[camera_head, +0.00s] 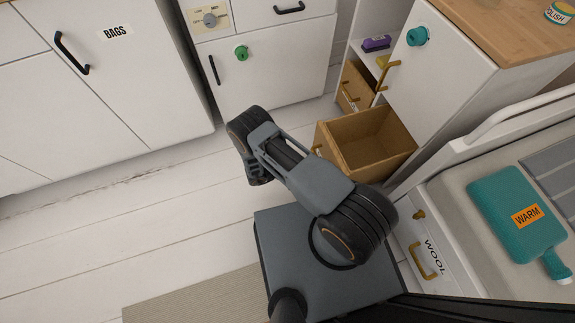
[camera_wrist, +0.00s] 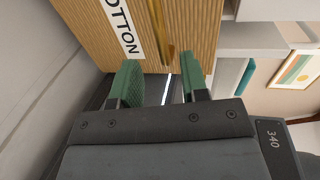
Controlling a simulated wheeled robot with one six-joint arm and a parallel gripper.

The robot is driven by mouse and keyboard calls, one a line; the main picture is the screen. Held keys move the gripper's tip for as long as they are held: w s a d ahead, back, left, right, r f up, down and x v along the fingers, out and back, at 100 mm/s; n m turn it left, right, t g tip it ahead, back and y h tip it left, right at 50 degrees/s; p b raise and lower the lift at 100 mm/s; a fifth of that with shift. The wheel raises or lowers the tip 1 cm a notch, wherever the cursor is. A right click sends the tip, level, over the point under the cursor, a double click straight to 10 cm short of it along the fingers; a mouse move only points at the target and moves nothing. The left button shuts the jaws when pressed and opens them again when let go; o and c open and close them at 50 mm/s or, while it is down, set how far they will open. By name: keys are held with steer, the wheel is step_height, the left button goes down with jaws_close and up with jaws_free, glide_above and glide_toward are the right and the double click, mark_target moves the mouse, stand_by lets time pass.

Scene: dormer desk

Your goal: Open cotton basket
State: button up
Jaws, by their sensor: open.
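In the wrist view a wooden basket front (camera_wrist: 80,15) carries a white label (camera_wrist: 122,28) reading "OTTON", its start cut off. A brass handle (camera_wrist: 168,35) stands beside the label. My gripper (camera_wrist: 161,72) is open, its two green fingers either side of the handle's near end. I cannot tell whether they touch it. In the head view a wooden basket (camera_head: 372,147) stands out from the shelf unit, its empty inside showing. It looks like the same basket, but its label is not readable there. My gripper's fingers are hidden in that view.
Another wooden basket with a brass handle (camera_head: 354,88) sits in the shelf unit behind. A white cabinet door with a teal knob (camera_head: 418,36) is beside it. A drawer marked WOOL (camera_head: 425,262) is at lower right. White floorboards (camera_head: 150,195) at left are clear.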

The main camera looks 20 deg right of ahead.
steer(key=shift+v, duration=2.75)
